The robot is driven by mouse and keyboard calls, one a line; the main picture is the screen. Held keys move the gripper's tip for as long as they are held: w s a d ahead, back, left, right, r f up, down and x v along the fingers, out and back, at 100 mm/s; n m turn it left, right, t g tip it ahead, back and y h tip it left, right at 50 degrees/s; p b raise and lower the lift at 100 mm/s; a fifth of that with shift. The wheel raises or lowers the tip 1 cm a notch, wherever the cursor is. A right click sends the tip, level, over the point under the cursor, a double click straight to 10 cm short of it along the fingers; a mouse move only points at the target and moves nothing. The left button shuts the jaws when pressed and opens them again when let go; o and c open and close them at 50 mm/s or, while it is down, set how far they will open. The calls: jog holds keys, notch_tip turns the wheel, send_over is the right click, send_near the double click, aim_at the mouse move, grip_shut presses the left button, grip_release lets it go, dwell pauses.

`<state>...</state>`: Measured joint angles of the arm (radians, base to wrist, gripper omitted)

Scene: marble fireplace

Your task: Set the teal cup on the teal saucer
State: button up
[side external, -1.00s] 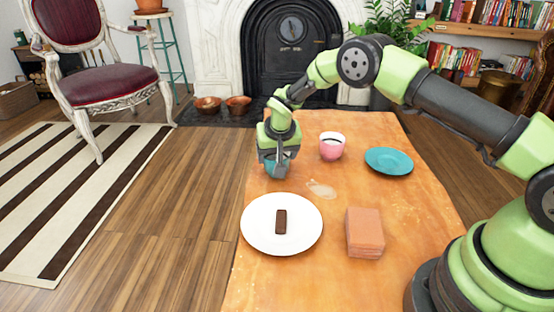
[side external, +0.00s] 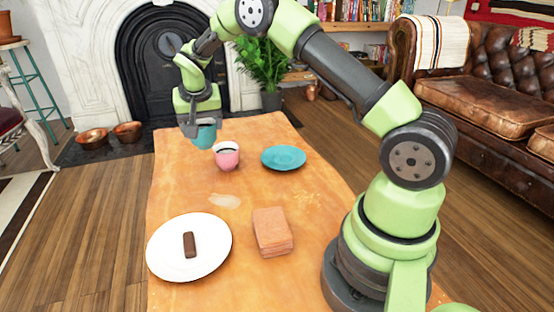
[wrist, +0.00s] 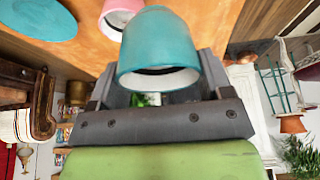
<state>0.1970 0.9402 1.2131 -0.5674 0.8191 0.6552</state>
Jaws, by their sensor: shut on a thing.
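The teal cup (side external: 204,137) is held between the fingers of my gripper (side external: 200,128), raised above the far left part of the table. In the wrist view the teal cup (wrist: 160,42) fills the space between the fingers of my gripper (wrist: 158,75), with its pale inside showing. The teal saucer (side external: 283,157) lies flat and empty on the table, to the right of the cup and apart from it. The saucer also shows at the upper left of the wrist view (wrist: 38,16).
A pink cup (side external: 227,158) stands between the held cup and the saucer. A white plate (side external: 165,260) with a brown bar (side external: 190,245) and a stack of orange-brown squares (side external: 273,232) are nearer. A pale spill (side external: 225,201) marks the table.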

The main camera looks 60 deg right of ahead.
jog(key=s+d+m+g, duration=0.1)
jog(key=s+d+m, duration=0.3)
jog(key=s+d, duration=0.3)
jog(key=m+g+h, duration=0.1)
jog(key=m+g, duration=0.1)
jog(key=m, duration=0.2)
send_over(284, 159)
notch_tip(284, 159, down, 4)
jog(key=shift+f, duration=2.65)
jog(key=shift+f, duration=0.1)
jog(key=o, duration=1)
